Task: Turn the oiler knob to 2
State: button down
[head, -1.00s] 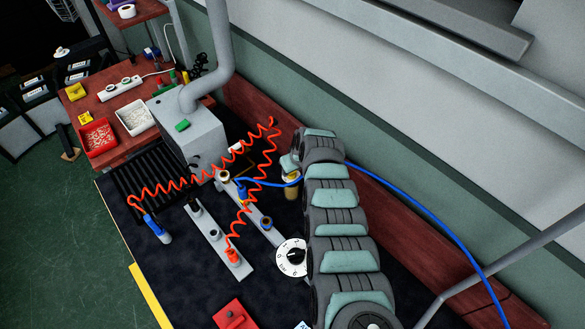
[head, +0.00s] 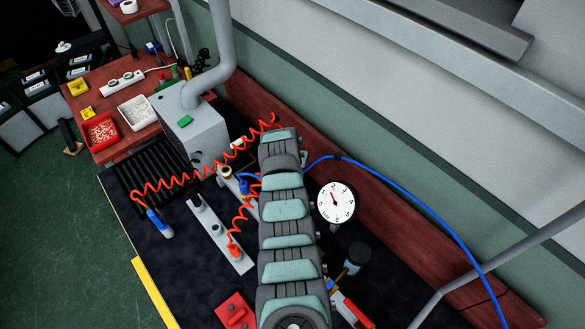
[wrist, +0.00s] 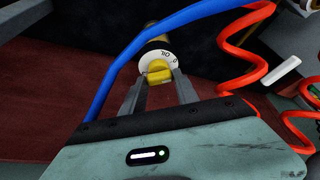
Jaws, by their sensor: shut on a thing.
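The yellow oiler knob (wrist: 157,72) sits in the middle of the upper wrist view, in front of a white dial ring (wrist: 172,57) with dark marks. An "OIL" label and what looks like a 0 show on the ring, partly turned away. My gripper (wrist: 159,78) has one finger on each side of the knob and is shut on it. The knob's exact setting is not readable. In the head view my arm covers the oiler and the gripper.
A blue hose (wrist: 120,75) arcs close by on the left of the knob; a red coiled hose (wrist: 232,50) hangs on the right. In the head view a white round gauge (head: 335,203) stands right of my arm, and a grey box (head: 192,135) stands to the left.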

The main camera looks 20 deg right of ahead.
jog(key=m+b, duration=0.2)
jog(key=b, duration=0.1)
jog(key=shift+w+a+f+h, duration=0.15)
jog(key=shift+f+h, duration=0.15)
jog(key=shift+r+m+g+b, duration=0.1)
jog(key=shift+m+g+b, duration=0.2)
jog(key=shift+m+b, duration=0.5)
jog(key=shift+r+b, duration=0.1)
jog(key=shift+b, duration=0.3)
jog(key=c, duration=0.9)
grip_release()
jog(key=shift+r, duration=0.1)
